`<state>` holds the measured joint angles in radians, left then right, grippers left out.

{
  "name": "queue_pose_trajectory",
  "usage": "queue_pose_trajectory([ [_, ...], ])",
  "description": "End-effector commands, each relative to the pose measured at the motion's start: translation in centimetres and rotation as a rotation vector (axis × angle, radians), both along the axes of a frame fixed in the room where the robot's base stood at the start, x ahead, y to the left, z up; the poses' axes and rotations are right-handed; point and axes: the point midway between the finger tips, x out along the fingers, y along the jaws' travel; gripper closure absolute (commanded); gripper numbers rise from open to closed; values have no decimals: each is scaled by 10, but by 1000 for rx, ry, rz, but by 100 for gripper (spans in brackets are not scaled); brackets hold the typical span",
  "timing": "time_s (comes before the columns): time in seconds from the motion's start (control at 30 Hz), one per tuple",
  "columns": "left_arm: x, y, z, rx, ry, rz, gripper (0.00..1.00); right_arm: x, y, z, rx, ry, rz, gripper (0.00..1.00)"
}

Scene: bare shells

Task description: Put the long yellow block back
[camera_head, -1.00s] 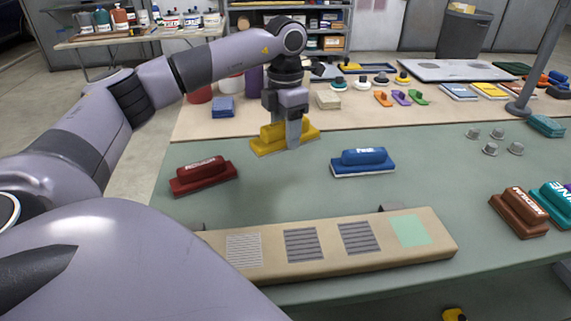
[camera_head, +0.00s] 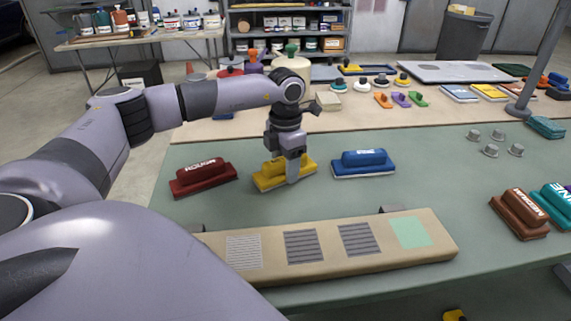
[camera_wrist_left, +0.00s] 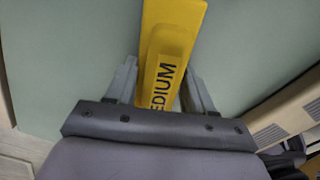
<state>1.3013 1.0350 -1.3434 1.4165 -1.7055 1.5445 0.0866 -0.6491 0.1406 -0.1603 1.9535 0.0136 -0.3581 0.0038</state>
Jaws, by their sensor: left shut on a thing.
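The long yellow block (camera_head: 270,179) is a sanding block with a raised grip, between a dark red block and a blue block on the green bench top. My left gripper (camera_head: 292,172) is above it with its fingers shut on the grip. In the left wrist view the yellow block (camera_wrist_left: 170,45) reads "MEDIUM", with the fingers of my left gripper (camera_wrist_left: 160,90) on either side. I cannot tell whether the block touches the bench. My right gripper is not in view.
The dark red block (camera_head: 204,177) labelled "ROUGH" lies to the left, the blue block (camera_head: 363,163) to the right. A tan board (camera_head: 330,270) with grey and green patches lies in front. Brown and teal blocks are at the right. Green bench top between is clear.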

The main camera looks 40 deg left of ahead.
Motion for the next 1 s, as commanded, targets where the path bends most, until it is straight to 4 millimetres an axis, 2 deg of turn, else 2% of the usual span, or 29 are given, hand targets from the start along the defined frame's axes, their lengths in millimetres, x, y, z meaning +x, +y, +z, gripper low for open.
queue_pose_trajectory([
  [0.03,0,0,-3,0,0,0,71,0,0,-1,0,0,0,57],
  [0.07,0,0,-2,0,0,0,37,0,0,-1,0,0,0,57],
  [0.1,0,0,-2,0,0,0,24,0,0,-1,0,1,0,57],
  [0.13,0,0,-1,0,0,0,21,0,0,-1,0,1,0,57],
  [0.4,0,0,-1,0,0,0,21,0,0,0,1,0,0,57],
  [0.53,0,0,8,0,-1,0,21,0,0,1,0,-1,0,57],
  [1.0,1,-1,100,-1,-3,-1,21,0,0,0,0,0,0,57],
])
